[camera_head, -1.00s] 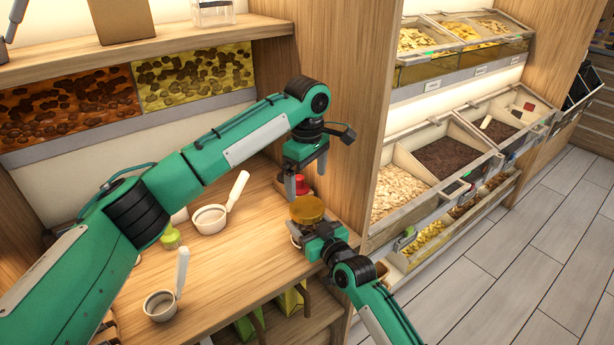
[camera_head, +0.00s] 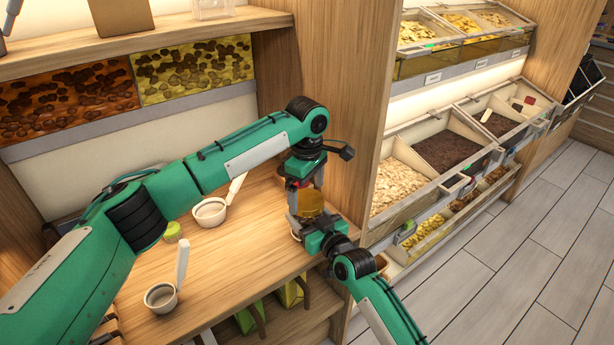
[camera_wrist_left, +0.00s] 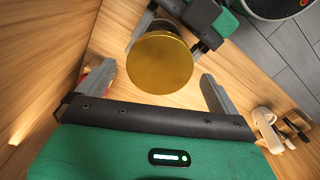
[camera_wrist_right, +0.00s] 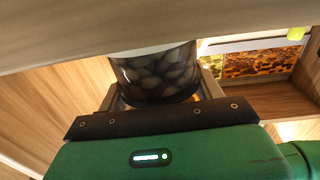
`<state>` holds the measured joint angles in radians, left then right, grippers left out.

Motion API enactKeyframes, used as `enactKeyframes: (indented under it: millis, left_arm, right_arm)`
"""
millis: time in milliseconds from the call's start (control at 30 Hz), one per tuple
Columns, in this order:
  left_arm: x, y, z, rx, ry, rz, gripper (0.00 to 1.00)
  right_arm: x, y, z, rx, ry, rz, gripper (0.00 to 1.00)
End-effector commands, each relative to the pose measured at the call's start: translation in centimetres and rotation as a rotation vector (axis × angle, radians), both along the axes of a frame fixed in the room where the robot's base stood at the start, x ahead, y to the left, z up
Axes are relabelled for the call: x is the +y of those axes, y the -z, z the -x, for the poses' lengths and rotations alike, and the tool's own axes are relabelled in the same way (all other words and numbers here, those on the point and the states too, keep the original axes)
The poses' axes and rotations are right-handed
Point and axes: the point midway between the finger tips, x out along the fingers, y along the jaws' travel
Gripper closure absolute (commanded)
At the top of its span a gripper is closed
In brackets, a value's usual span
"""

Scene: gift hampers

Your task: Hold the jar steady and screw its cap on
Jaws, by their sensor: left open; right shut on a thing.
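A round gold cap (camera_head: 310,203) sits on top of the jar; it fills the middle of the left wrist view (camera_wrist_left: 160,62). The jar's glass body (camera_wrist_right: 157,75), with dark rounded contents, shows in the right wrist view. My right gripper (camera_head: 310,236) is shut around the jar body from the front right. My left gripper (camera_head: 305,196) points down over the cap. Its fingers are open, one on each side of the cap, and in the left wrist view they stand clear of its rim. The jar's lower part is mostly hidden in the head view.
The wooden counter (camera_head: 225,262) holds a white scoop (camera_head: 210,212), another scoop (camera_head: 160,298) near the front edge and a green-topped item (camera_head: 172,232). A wooden partition (camera_head: 340,110) stands close behind my left gripper. Bins of dry goods (camera_head: 448,152) are to the right.

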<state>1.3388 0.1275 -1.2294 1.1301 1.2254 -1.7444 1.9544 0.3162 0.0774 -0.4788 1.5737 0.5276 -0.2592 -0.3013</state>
Motion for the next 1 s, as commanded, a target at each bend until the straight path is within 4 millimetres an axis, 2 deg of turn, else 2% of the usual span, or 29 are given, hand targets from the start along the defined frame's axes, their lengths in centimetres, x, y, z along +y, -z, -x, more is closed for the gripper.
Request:
enactKeyframes:
  millis: [200,500,533,767,800,1000]
  left_arm:
    - [0.0,1.8,0.0,-0.001,0.0,0.001,0.03]
    - [0.0,2.1,0.0,0.0,0.001,0.0,0.03]
    - [0.0,2.1,0.0,0.0,0.001,0.0,0.04]
    - [0.0,2.1,0.0,0.0,0.001,0.0,0.5]
    - [0.0,2.1,0.0,0.0,0.001,0.0,0.53]
    - [-0.1,2.1,0.0,0.001,0.103,0.002,0.53]
  right_arm:
    - [0.0,0.0,0.0,0.0,0.0,0.0,0.96]
    - [0.0,0.0,0.0,0.0,0.0,0.0,0.96]
    - [0.0,0.0,0.0,0.0,0.0,0.0,0.96]
    - [0.0,0.0,0.0,0.0,0.0,0.0,0.96]
    - [0.0,0.0,0.0,0.0,0.0,0.0,0.96]
    - [0.0,0.0,0.0,0.001,0.0,0.001,0.96]
